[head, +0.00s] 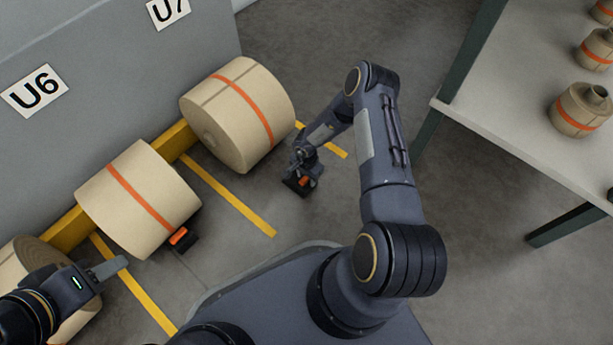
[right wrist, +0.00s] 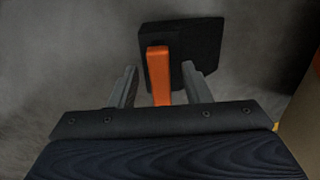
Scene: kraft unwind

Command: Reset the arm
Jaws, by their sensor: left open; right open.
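My right arm reaches down to the floor in the middle of the head view. Its gripper (head: 299,168) is open above a black block with an orange handle (head: 301,184). In the right wrist view, the fingers of my right gripper (right wrist: 160,78) stand apart on either side of the orange handle (right wrist: 159,72), with a gap on each side. The black block (right wrist: 202,45) lies beyond the fingertips. My left gripper (head: 112,268) is at the lower left, open and empty, in front of the nearest roll.
Large kraft rolls (head: 252,110), (head: 135,190) with orange bands lie along a yellow rail by the grey wall marked U6 and U7. Another black block with orange (head: 180,238) sits beside the middle roll. A table (head: 500,110) with smaller rolls stands at right.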

